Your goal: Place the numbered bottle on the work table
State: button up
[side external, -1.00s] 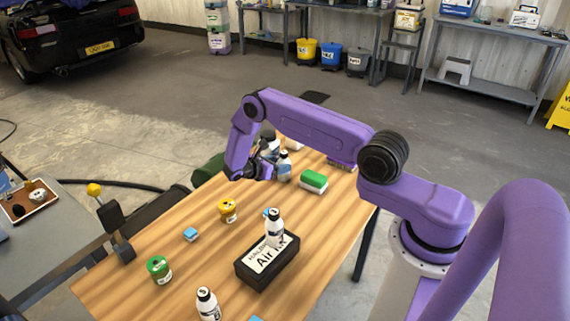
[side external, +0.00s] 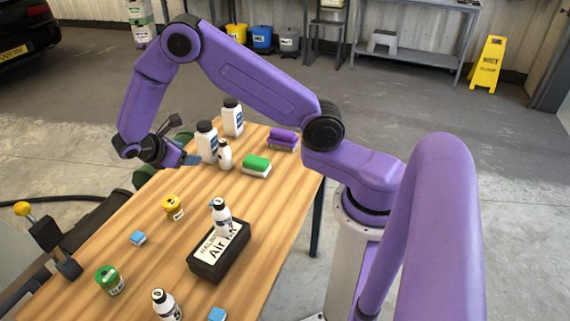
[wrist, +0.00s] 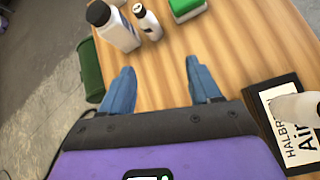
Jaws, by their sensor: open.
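Small white bottles with black caps and dark marks stand in several places, and I cannot tell for sure which is numbered. One (side external: 222,220) stands on a black box (side external: 206,268); it shows at the right edge of the wrist view (wrist: 297,106). Another (side external: 164,308) stands on the wooden work table (side external: 130,220) at the near edge. A third (side external: 225,157) stands at the back, also in the wrist view (wrist: 148,22). My gripper (side external: 180,143) is open above the table's left edge, left of the back bottles. In the wrist view its blue fingers (wrist: 157,72) are apart, with nothing between them.
Two larger white bottles (side external: 207,143) (side external: 232,118) stand at the back. A green sponge block (side external: 256,164) and a purple brush-like block (side external: 283,137) lie nearby. A yellow jar (side external: 173,208), green jar (side external: 109,281) and blue cubes (side external: 138,238) stand in front. Bare wood lies between.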

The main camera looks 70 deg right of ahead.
jog(key=s+a+r+m+t+y, duration=0.1)
jog(key=s+a+r+y, duration=0.1)
jog(key=s+a+r, duration=0.35)
jog(key=s+a+r+y, duration=0.2)
jog(key=s+r, duration=0.1)
jog(key=s, duration=0.5)
jog(key=s+r+y, duration=0.1)
jog(key=s+y, duration=0.2)
jog(key=s, duration=0.6)
jog(key=s+r+y, duration=0.2)
jog(key=s+y, duration=0.1)
jog(key=s, duration=0.7)
jog(key=shift+s+a+r+m, duration=0.3)
jog(key=shift+m, duration=0.1)
